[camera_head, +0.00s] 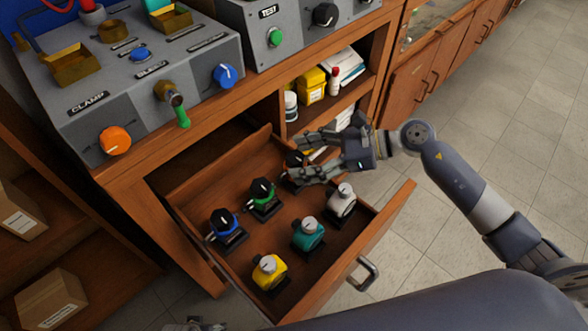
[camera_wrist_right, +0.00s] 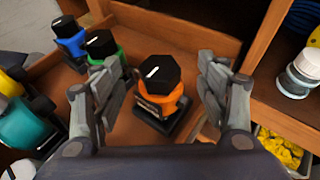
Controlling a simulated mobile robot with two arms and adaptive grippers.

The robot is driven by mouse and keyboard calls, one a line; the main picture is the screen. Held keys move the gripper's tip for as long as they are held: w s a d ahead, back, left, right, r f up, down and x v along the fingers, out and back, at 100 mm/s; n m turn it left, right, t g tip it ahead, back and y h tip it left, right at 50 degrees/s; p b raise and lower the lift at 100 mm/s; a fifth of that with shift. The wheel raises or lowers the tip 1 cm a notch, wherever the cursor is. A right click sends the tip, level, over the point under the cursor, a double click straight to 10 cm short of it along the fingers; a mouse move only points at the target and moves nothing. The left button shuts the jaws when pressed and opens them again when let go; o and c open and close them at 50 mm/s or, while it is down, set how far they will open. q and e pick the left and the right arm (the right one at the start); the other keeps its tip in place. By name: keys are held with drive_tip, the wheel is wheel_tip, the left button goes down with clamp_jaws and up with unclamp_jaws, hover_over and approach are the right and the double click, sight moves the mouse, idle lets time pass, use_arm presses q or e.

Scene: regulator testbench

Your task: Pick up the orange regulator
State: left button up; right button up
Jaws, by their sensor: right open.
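The orange regulator (camera_wrist_right: 158,95), with a black hexagonal cap, stands upright on a dark base in the open drawer. In the wrist view it sits between the two spread fingers of my right gripper (camera_wrist_right: 155,80), with a gap on each side. In the head view the right gripper (camera_head: 297,160) reaches into the drawer from the right, open. There its fingers hide most of the orange regulator, and only its black cap (camera_head: 293,159) shows clearly. A small part of what looks like my left gripper (camera_head: 193,325) shows at the bottom edge; its jaws cannot be made out.
The drawer (camera_head: 375,245) also holds blue (camera_head: 225,223), green (camera_head: 263,196), yellow (camera_head: 268,271), teal (camera_head: 308,235) and white (camera_head: 342,203) regulators. The bench with its test panel (camera_head: 150,115) stands above and behind. A shelf beside the drawer holds bottles and a yellow box (camera_head: 312,87).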

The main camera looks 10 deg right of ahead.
drive_tip(key=shift+w+a+f, duration=0.15)
drive_tip(key=shift+a, duration=0.2)
drive_tip(key=shift+c, duration=0.6)
drive_tip(key=c, duration=1.4)
drive_tip(key=shift+c, duration=0.5)
